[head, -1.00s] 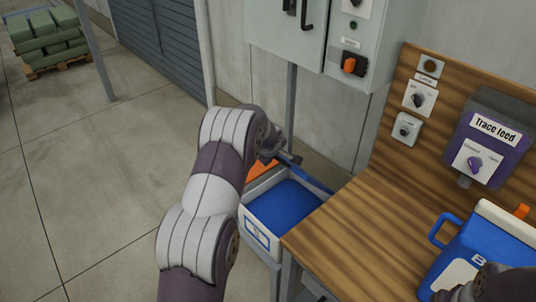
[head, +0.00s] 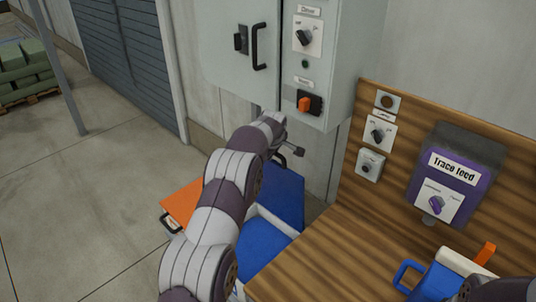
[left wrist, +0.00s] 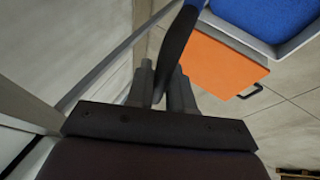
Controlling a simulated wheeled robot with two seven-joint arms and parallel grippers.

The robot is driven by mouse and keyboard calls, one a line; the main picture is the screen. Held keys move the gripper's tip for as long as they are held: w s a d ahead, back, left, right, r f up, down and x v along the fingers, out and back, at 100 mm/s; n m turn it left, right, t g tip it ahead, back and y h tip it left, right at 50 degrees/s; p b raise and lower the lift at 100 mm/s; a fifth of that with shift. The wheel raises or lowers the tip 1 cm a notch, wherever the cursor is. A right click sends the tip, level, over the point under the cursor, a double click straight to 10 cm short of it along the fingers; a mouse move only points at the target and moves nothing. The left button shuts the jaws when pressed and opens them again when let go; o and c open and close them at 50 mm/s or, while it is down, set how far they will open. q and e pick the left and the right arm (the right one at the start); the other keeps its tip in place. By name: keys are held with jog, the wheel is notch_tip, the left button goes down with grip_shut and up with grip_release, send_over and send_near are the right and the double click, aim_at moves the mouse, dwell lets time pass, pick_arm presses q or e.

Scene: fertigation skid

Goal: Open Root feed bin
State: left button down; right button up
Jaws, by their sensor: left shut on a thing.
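A white bin with blue inside (head: 262,252) stands left of the wooden bench, partly hidden by my left arm. Its blue lid (head: 283,198) is raised and leans up at the back. No name on the bin is readable. My left gripper (head: 290,150) is at the lid's upper edge, shut on a dark handle. In the left wrist view the handle (left wrist: 178,45) sits between the fingers (left wrist: 165,88), and the blue inside of the bin (left wrist: 255,14) shows at top right.
An orange panel with a dark handle (head: 180,205) lies beside the bin. A grey cabinet (head: 345,60) hangs above. The bench (head: 330,250) holds a blue jug (head: 440,280) and a purple Trace feed box (head: 455,180).

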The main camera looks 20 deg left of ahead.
pick_arm(q)
jog(key=shift+w, duration=0.15)
jog(key=c, duration=1.1)
grip_release()
jog(key=b+v, duration=0.4)
jog(key=v, duration=0.8)
jog(key=shift+r+b, duration=0.3)
jog(key=shift+r, duration=0.05)
jog(key=shift+d, duration=0.1)
